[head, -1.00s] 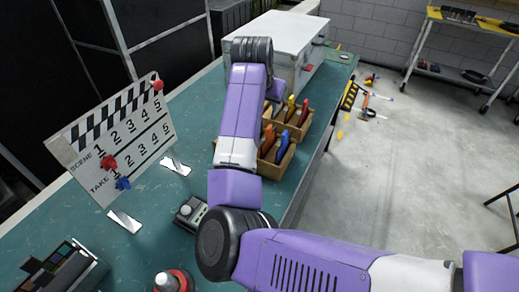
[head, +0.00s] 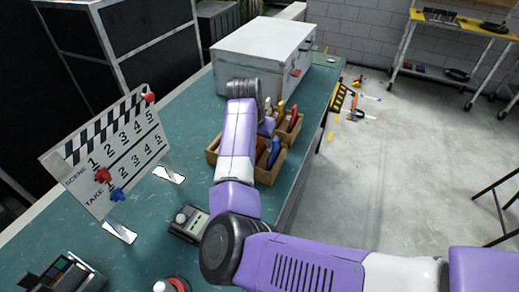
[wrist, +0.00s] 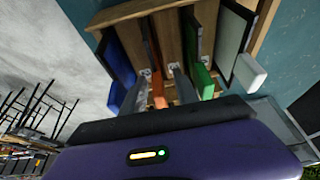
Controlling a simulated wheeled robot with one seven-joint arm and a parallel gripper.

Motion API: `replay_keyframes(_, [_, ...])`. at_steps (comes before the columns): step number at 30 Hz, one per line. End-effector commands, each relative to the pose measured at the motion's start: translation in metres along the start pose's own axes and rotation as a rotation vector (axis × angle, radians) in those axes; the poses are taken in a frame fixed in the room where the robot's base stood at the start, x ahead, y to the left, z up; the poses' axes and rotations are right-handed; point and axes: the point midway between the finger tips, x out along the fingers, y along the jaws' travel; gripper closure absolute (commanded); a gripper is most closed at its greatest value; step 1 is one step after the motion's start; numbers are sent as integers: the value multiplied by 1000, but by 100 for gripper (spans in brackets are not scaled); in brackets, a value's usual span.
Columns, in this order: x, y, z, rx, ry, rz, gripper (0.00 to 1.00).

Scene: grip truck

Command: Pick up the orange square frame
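In the wrist view a thin orange piece (wrist: 156,80), likely the orange square frame, stands edge-on in a slot of the wooden box (wrist: 140,10). Only its edge shows, so its square shape cannot be made out. My gripper (wrist: 158,88) is at the box, with one dark finger on each side of the orange edge. The fingers look apart, with gaps beside the orange piece. In the head view my arm reaches over the wooden box (head: 268,178) and hides my fingertips.
Blue (wrist: 117,92) and green (wrist: 205,82) pieces stand close on either side in the box. A clapperboard (head: 110,150) stands left on the green table (head: 150,225). A white case (head: 262,52) sits behind the box. A small grey device (head: 187,222) lies in front.

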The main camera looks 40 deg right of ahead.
Motion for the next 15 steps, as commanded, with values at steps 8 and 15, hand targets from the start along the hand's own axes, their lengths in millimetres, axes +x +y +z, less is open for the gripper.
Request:
replay_keyframes(8, [3, 0, 0, 1, 0, 0, 66])
replay_keyframes(15, [3, 0, 0, 1, 0, 0, 100])
